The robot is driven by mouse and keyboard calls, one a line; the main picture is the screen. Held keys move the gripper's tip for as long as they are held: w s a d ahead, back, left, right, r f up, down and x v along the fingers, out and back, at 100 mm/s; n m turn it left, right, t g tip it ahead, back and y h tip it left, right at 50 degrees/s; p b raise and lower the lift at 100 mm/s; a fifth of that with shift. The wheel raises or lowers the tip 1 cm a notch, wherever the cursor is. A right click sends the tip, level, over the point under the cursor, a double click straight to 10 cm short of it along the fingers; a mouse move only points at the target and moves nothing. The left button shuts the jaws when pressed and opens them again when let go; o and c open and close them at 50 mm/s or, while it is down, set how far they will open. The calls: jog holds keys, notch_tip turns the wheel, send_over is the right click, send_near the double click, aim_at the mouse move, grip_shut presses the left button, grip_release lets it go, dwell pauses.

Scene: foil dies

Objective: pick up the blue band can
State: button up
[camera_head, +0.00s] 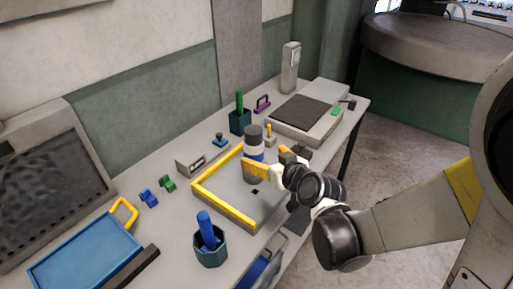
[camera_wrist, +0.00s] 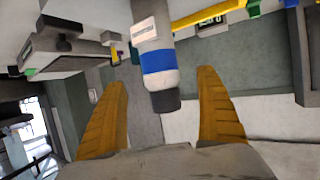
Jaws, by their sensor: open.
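The blue band can (camera_wrist: 158,62) is pale grey with a blue band, a white label and a dark cap. In the wrist view its capped end lies between the two yellow fingers of my gripper (camera_wrist: 163,80), with gaps on both sides. In the head view the can (camera_head: 254,146) stands upright in the yellow-edged area, its lower part hidden behind a finger. My gripper (camera_head: 266,166) is open at the can.
A yellow frame (camera_head: 213,205) edges the area around the can. A grey scale-like device (camera_head: 325,128) stands behind right. A blue tray (camera_head: 80,262) lies at front left.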

jog(key=b+x, duration=0.2)
jog(key=x, duration=0.5)
jog(key=shift+w+a+f+b, duration=0.1)
jog(key=shift+w+a+b, duration=0.05)
jog(key=shift+w+b, duration=0.2)
jog(key=c, duration=1.3)
